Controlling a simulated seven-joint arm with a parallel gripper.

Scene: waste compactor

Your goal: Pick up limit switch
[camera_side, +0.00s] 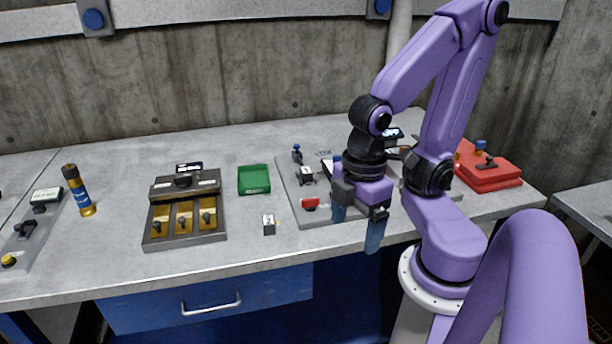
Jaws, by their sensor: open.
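A small grey-and-black block (268,224), which looks like the limit switch, lies alone on the bench between the brass-fronted box and the grey plate. It is too small to identify for certain. My gripper (357,226) is open and empty, with its blue fingers pointing down near the bench's front edge. It is to the right of the block and clearly apart from it. My arm and gripper hide part of the grey plate (287,190).
A green tray (254,190) stands behind the block. The plate carries small parts, including a red one (310,204). A red case (495,178) is at right. Bench around the block is clear.

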